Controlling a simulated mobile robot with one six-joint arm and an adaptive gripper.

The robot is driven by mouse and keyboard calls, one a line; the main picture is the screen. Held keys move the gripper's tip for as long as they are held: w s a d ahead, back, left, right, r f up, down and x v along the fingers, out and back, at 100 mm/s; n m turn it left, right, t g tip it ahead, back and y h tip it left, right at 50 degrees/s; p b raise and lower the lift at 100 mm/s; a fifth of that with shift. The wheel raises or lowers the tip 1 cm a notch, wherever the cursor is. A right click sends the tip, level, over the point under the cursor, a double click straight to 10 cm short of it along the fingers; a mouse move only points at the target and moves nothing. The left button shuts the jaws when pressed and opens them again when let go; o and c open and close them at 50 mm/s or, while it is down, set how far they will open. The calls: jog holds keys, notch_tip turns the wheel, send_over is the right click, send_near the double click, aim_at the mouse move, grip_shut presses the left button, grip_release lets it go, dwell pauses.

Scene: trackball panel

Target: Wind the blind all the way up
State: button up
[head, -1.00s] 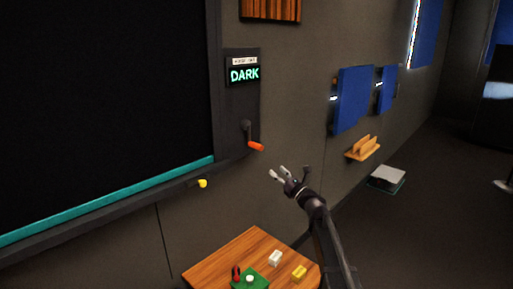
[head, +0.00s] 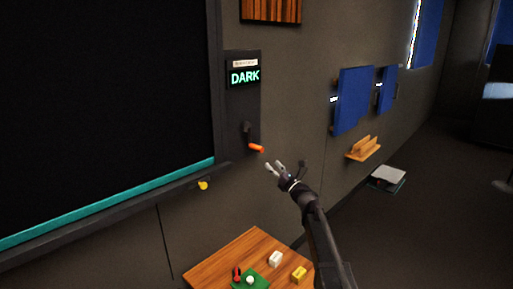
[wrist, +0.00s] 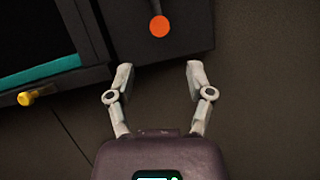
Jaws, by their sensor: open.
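The dark blind (head: 105,100) fills its frame at the left, down to a teal bottom bar (head: 110,203). A crank with an orange knob (head: 256,148) sits on the panel right of the frame, under a display (head: 245,77) reading DARK. The knob also shows at the top of the wrist view (wrist: 159,26). My gripper (head: 273,166) is open and empty, below and to the right of the knob and apart from it. In the wrist view the two fingers (wrist: 159,66) are spread, with the knob beyond them, roughly centred between them.
A yellow knob (head: 203,185) sticks out under the frame. A wooden table (head: 215,264) below holds a green mat with small items, a white block (head: 275,258) and a yellow block (head: 299,275). Blue panels (head: 353,100) and a wooden shelf (head: 363,150) are on the wall at right.

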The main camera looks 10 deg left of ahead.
aim_at(257, 148)
jog(key=p+x, duration=0.3)
jog(key=x, duration=0.7)
jog(key=shift+w+a+r, duration=0.15)
jog(key=shift+a, duration=0.05)
grip_shut()
